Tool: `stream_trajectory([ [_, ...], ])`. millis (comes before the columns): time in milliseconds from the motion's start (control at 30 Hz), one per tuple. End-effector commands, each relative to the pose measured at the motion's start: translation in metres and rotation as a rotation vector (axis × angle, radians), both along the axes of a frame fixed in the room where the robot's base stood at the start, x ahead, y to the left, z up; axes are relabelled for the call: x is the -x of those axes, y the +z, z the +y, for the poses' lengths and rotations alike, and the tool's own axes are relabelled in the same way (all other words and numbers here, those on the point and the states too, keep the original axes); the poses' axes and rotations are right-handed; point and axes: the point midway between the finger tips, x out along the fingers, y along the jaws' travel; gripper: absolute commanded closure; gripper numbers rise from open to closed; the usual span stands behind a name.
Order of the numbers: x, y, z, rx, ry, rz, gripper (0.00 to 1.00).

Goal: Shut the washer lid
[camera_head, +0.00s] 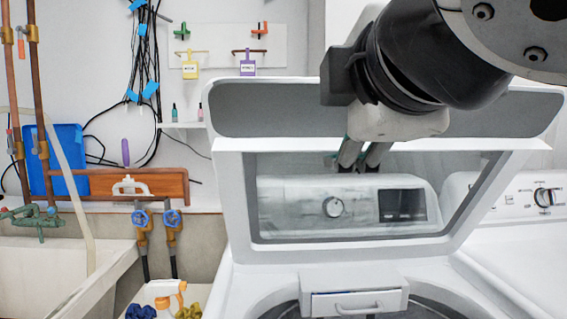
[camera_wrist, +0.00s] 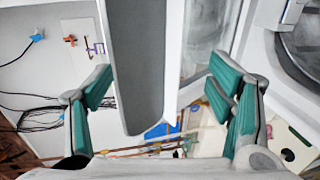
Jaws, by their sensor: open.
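The washer lid (camera_head: 236,200) stands raised and tilted back above the washer tub (camera_head: 440,309). It is white with a grey upper band and a clear window, through which a control panel (camera_head: 360,205) shows. My gripper (camera_head: 352,164) is at the lid's upper middle, its fingers pointing down over the window. In the wrist view, my gripper (camera_wrist: 162,85) has its two green-padded fingers wide apart, with the lid's grey and white edge (camera_wrist: 137,70) showing between them. Neither finger visibly presses on the lid. Whether they touch it is unclear.
A second white machine (camera_head: 520,250) with a knob stands close on the right. A sink (camera_head: 60,275), pipes (camera_head: 38,100) and blue valves (camera_head: 157,217) are on the left. Small bottles stand on a wall shelf (camera_head: 182,125). My arm covers the upper right.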

Motion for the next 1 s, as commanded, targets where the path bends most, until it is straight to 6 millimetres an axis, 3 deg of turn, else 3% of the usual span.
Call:
stream_trajectory([
  [33,-0.002,-0.010,0.000,0.000,-0.001,-0.002,0.25],
  [533,-0.004,-0.019,-0.001,0.000,0.000,-0.011,0.25],
  [1000,0.000,-0.053,-0.002,-0.001,0.001,-0.053,0.25],
])
